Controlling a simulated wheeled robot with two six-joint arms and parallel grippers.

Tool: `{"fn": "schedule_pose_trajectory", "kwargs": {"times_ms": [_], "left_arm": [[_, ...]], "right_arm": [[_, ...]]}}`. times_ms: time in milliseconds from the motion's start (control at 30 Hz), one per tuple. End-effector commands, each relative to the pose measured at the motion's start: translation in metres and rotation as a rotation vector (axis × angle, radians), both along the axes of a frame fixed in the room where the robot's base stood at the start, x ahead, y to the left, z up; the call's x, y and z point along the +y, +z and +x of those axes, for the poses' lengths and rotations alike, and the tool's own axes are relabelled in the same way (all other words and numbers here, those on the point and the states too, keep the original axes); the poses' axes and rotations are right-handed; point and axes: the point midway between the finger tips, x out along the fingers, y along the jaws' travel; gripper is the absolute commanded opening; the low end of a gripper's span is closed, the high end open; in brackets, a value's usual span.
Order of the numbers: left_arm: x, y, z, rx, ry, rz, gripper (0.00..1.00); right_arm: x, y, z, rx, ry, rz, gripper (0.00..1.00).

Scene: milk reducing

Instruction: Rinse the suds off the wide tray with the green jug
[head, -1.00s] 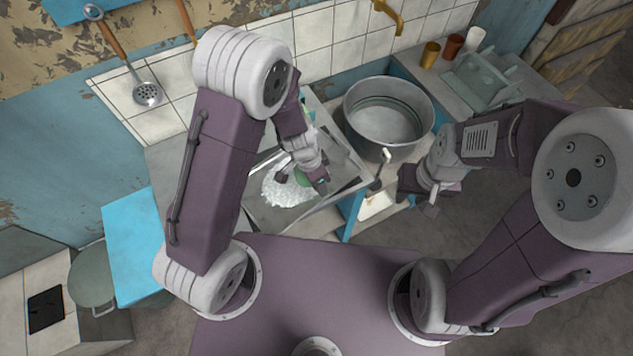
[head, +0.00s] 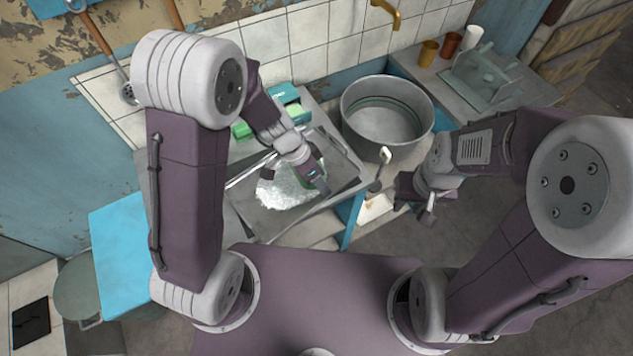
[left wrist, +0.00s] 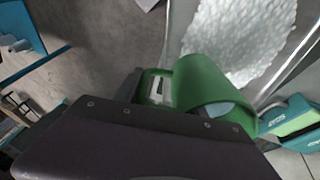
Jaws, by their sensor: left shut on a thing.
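The wide tray (head: 330,205) is a grey metal tray on the counter. A patch of white suds (head: 285,190) lies in it. My left gripper (head: 298,182) is over the tray beside the suds. The left wrist view shows it shut on the green jug (left wrist: 212,92), with the suds (left wrist: 235,40) beyond the jug. The jug's opening is partly in view. In the head view the jug is mostly hidden by the gripper. My right gripper (head: 418,205) hangs right of the tray, below the big pot; its fingers are too small to judge.
A large metal pot (head: 388,110) stands right of the tray. Teal and green packs (head: 288,105) lie behind the tray. A grey rack (head: 485,75) and several cups stand at the back right. A blue surface (head: 120,240) is at the left.

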Motion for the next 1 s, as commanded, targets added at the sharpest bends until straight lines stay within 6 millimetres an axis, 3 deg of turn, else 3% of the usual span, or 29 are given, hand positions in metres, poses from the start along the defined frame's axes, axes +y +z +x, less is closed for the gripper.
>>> {"fn": "schedule_pose_trajectory", "kwargs": {"times_ms": [367,700,1000], "left_arm": [[-0.004,0.010,0.000,0.045,0.006,-0.203,0.00],[-0.005,0.026,0.000,0.124,0.003,-0.551,0.00],[-0.003,0.027,0.000,0.141,0.001,-0.623,0.00]], "right_arm": [[0.000,-0.021,0.000,0.000,0.000,0.000,0.32],[0.000,-0.030,0.000,0.000,0.000,0.000,0.32],[0.000,-0.046,0.000,0.000,0.000,0.000,0.32]]}}
